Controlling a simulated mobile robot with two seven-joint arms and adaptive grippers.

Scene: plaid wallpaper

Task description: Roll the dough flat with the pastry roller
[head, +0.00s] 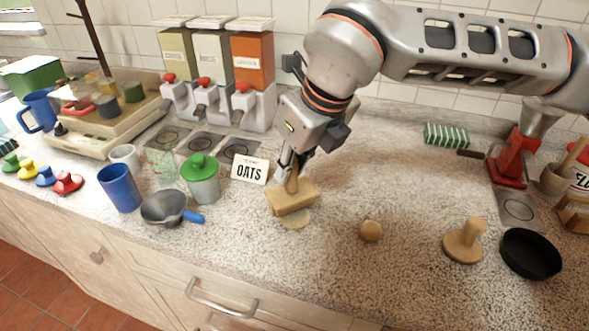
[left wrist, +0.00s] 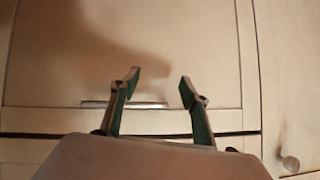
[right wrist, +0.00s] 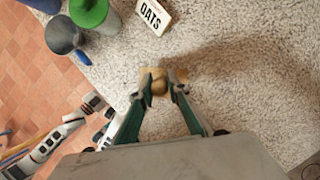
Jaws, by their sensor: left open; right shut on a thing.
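My right gripper (head: 290,172) is shut on the upright handle of the wooden pastry roller (head: 292,200), and its light wooden head is at the counter. A flat, pale beige round that looks like the dough (head: 295,222) shows under the head's front edge; the rest is hidden. I cannot tell whether roller and dough touch. In the right wrist view the fingers (right wrist: 161,86) close around the handle's round end (right wrist: 159,86). My left gripper (left wrist: 155,80) is open and empty in front of cabinet fronts; it is not in the head view.
An OATS card (head: 250,170), a green-lidded canister (head: 203,185) and a grey pan (head: 165,208) stand left of the roller.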

